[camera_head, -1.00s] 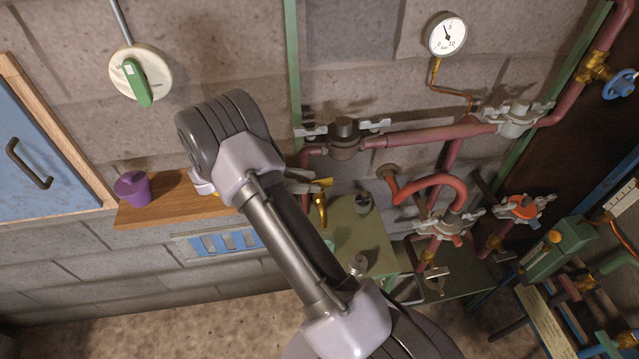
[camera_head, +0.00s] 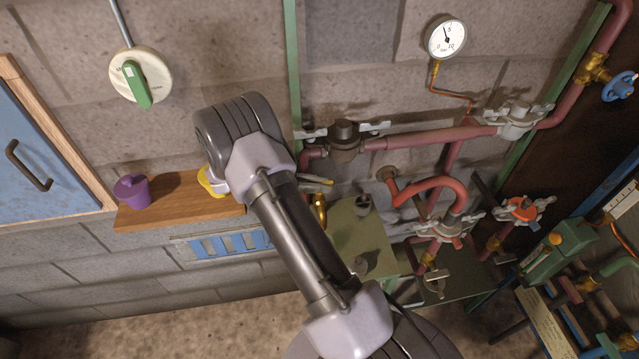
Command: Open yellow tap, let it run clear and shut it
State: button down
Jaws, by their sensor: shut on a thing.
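The yellow tap has a brass body (camera_head: 320,202) that shows just right of my arm, above the left end of the green bench. My gripper (camera_head: 318,181) is mostly hidden behind my own wrist; only a slim grey finger pokes out at the right. It is shut at the tap's top, on the yellow handle, of which only a small sliver shows beside the finger. The handle's angle is hard to read. The tap's outlet and whatever is under it are hidden by my arm, so I cannot tell whether anything flows.
A wooden shelf (camera_head: 175,211) holds a purple pot (camera_head: 132,191) and a yellow object (camera_head: 211,181), partly behind my wrist. Red pipes (camera_head: 425,136) with valves and a gauge (camera_head: 446,38) crowd the right side.

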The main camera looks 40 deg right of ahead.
jog(key=shift+m+g+y, duration=0.3)
jog(key=shift+m+g, duration=0.1)
jog(key=shift+m, duration=0.1)
jog(key=c, duration=1.5)
grip_release()
jog(key=shift+o, duration=0.2)
jog(key=shift+w+a, duration=0.1)
jog(key=p+v, duration=0.2)
jog(key=v, duration=1.5)
jog(key=shift+w, duration=0.15)
